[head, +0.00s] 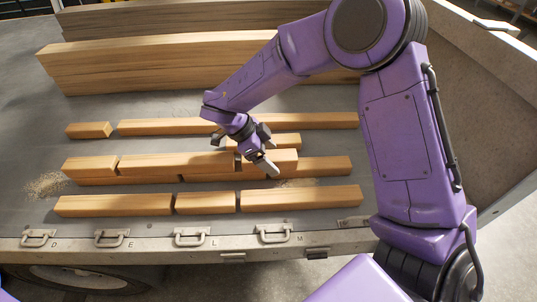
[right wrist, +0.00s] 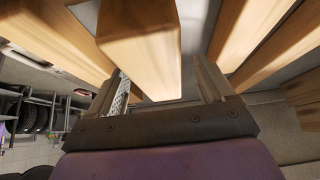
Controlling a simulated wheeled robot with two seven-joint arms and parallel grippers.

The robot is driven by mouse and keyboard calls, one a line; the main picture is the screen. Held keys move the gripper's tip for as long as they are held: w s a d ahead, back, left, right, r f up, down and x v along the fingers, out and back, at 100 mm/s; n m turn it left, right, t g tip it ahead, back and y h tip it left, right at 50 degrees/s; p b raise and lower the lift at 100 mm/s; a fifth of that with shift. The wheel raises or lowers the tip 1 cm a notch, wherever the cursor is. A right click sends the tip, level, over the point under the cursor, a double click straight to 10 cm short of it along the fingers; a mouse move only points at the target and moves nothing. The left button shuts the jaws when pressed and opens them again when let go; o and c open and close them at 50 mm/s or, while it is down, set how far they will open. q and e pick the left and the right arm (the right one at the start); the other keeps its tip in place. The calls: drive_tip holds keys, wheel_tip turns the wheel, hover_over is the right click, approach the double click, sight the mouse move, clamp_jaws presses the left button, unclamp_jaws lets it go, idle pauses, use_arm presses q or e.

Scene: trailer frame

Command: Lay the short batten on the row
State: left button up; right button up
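In the right wrist view the batten (right wrist: 150,55) lies between the fingers of my right gripper (right wrist: 163,85). A gap shows at the right finger, so the gripper looks open around it. Contact at the left finger is unclear. My left gripper is out of view.
A front row (head: 105,205) and a back row (head: 170,126) of battens lie on the grey trailer bed. Long beams (head: 150,65) are stacked at the back. Latches (head: 190,237) line the near edge.

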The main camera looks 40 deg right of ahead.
drive_tip(key=p+v, duration=0.1)
drive_tip(key=v, duration=0.9)
drive_tip(key=shift+a+r, duration=0.15)
drive_tip(key=shift+r, duration=0.15)
